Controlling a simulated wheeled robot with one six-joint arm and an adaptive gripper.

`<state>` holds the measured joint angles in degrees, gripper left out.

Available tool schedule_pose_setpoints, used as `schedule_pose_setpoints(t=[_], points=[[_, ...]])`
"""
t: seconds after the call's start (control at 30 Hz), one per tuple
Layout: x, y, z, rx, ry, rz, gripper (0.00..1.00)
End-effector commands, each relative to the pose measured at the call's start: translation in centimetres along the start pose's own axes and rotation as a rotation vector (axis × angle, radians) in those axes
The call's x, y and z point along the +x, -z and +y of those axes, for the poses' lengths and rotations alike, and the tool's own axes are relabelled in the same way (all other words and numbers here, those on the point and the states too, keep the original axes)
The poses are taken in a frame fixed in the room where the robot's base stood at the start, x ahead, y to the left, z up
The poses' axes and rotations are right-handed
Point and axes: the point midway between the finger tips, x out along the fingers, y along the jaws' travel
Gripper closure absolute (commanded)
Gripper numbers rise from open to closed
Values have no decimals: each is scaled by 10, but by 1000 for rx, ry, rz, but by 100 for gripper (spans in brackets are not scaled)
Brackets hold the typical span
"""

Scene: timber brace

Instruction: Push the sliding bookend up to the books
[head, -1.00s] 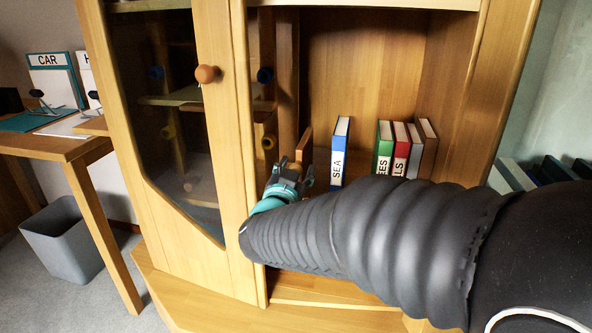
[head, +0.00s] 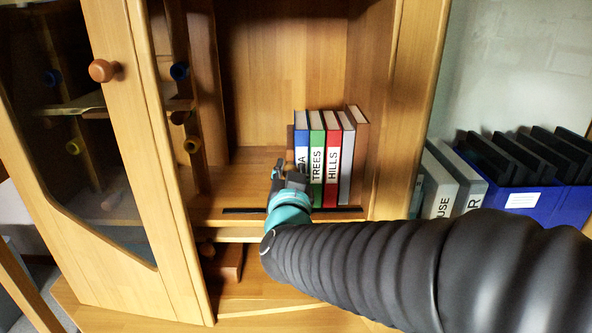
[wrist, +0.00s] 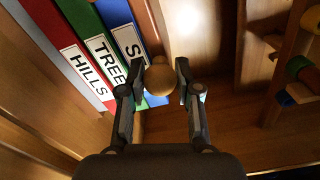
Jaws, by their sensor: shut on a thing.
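The books stand upright in a row on the cabinet shelf: a blue book (head: 301,140), a green TREES book (head: 317,160), a red HILLS book (head: 333,160), a grey one and a brown one at the right wall. The wooden bookend (head: 290,138) is a narrow strip at the blue book's left, close against it; most of it is hidden by my gripper. My gripper (head: 282,176) is in front of the bookend. In the wrist view its fingers are shut on the bookend's round wooden knob (wrist: 159,77), beside the blue book (wrist: 119,18).
The glazed cabinet door (head: 95,150) stands at the left, with a round knob. A dark slot (head: 240,210) runs along the shelf front. The shelf left of the bookend is clear. A blue bin of folders (head: 545,205) stands outside, right.

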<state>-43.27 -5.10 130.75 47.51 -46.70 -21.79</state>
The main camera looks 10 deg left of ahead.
Motion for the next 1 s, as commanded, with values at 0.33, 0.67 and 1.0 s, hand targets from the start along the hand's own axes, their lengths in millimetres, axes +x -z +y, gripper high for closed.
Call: schedule_pose_setpoints(t=[0.33,0.67,1.0], points=[[-3,1,-3,0,21,-4,100],[-3,1,-1,0,17,-3,41],[-19,1,-2,1,19,-4,41]])
